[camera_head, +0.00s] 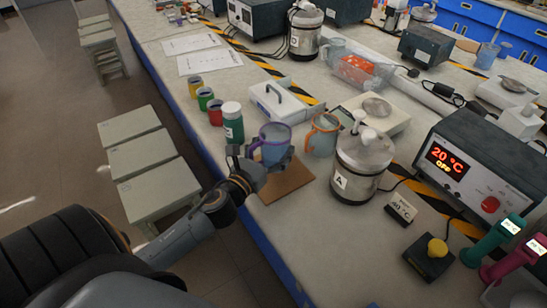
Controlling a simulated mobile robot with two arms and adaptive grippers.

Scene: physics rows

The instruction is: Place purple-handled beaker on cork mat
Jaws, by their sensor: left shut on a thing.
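The purple-handled beaker (274,143) is translucent blue-grey, with its purple handle on its left side. My left gripper (264,160) is shut on this beaker and holds it upright. The cork mat (287,187) is a brown square near the bench's left edge. The beaker and gripper overlap the mat's far part in the picture, and I cannot tell whether the beaker touches it. The gripper hides the mat's far left part. My right gripper is not in view.
An orange-handled beaker (322,135) stands just right of the held beaker. A steel vessel marked A (361,165) stands right of the mat. A green bottle (232,123) stands behind the gripper. A balance (384,116) is farther back. Bare bench lies in front of the mat.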

